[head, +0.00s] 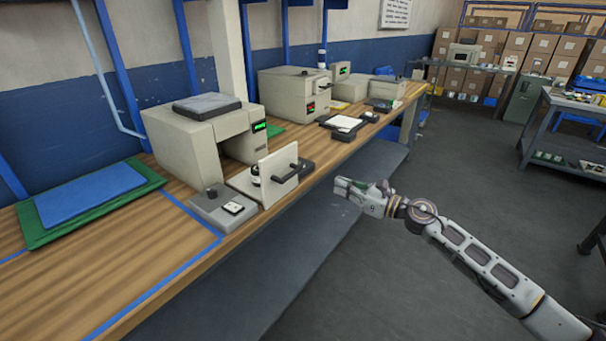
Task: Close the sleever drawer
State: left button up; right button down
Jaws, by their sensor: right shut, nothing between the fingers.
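The sleever (205,125) is a beige machine with an arch-shaped body and a small green display, standing on the wooden bench. Its drawer (278,172) is pulled out towards the bench's front edge, with an upright beige front panel and a black bar handle (290,172). A small dark round part shows inside the drawer, partly hidden by the panel. My right gripper (343,187) is shut and empty, to the right of the handle and apart from it, out beyond the bench edge. My left gripper is not in view.
A grey control box (223,207) with a knob and switch sits left of the drawer. A blue pad on a green mat (50,235) lies at the left. Another beige machine (293,97) stands further along the bench (95,285). Floor (430,180) right of the bench is clear.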

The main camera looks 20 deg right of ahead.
jog(key=shift+r, duration=0.1)
jog(key=shift+w+a, duration=0.15)
dwell(0.3)
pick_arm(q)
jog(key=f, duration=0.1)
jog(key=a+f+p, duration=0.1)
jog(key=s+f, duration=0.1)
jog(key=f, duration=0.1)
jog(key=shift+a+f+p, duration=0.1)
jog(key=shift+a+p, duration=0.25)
pick_arm(e)
jog(key=x, duration=1.3)
jog(key=shift+w+a, duration=0.2)
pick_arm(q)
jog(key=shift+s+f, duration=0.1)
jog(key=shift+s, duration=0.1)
pick_arm(e)
jog(key=shift+w, duration=0.1)
